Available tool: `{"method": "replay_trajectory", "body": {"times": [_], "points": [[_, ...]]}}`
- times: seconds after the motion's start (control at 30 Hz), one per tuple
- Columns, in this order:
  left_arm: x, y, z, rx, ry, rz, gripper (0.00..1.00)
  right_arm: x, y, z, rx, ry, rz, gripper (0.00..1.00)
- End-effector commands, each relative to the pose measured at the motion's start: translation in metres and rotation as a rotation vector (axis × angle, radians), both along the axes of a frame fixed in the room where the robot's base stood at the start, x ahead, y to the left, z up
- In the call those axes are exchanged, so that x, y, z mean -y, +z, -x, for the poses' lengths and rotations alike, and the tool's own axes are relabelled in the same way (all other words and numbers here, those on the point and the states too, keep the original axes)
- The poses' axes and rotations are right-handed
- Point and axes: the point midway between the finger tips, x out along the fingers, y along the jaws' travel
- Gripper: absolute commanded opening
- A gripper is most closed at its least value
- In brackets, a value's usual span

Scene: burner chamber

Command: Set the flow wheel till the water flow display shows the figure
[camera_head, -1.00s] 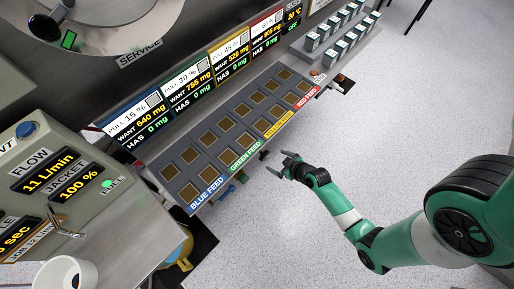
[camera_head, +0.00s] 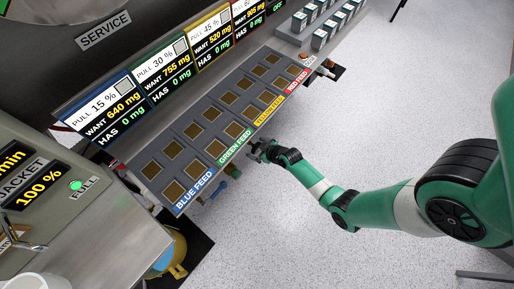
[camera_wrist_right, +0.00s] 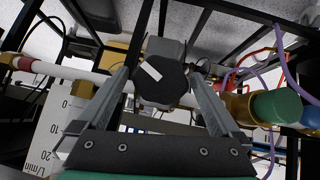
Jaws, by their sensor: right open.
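My right gripper (camera_head: 256,152) is at the front edge of the feed panel, below the green feed label. In the right wrist view, its open fingers (camera_wrist_right: 160,78) stand on either side of a dark, many-sided knob (camera_wrist_right: 162,86) with a white mark, which looks like the flow wheel. I cannot tell whether the fingers touch it. A white scale plate (camera_wrist_right: 58,125) marked in L/min shows at the lower left. The flow display (camera_head: 14,160) is cut off at the left edge of the head view, with only "min" readable. My left gripper is not in view.
The feed panel (camera_head: 203,127) of square pads lies behind the gripper. A green knob (camera_wrist_right: 276,107) on a brass fitting stands right of the dark knob. White piping (camera_wrist_right: 72,71), hoses and black frame bars crowd around. The floor (camera_head: 290,225) in front is clear.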

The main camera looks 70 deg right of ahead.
Motion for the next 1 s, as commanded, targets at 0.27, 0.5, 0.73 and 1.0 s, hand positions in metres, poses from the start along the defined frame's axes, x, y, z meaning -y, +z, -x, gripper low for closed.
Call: {"method": "replay_trajectory", "body": {"times": [0.27, 0.5, 0.73, 1.0], "points": [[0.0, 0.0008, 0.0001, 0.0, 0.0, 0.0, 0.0, -0.0001, 0.0009, 0.0003, 0.0, 0.0, 0.0, 0.75], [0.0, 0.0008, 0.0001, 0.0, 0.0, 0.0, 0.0, -0.0001, 0.0009, 0.0003, 0.0, 0.0, 0.0, 0.32], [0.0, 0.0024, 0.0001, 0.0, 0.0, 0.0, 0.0, -0.0003, 0.0008, 0.0007, -0.007, -0.001, 0.013, 0.19], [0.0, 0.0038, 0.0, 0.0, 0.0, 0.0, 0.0, -0.0026, -0.0023, 0.0005, -0.054, 0.004, 0.154, 0.19]]}}
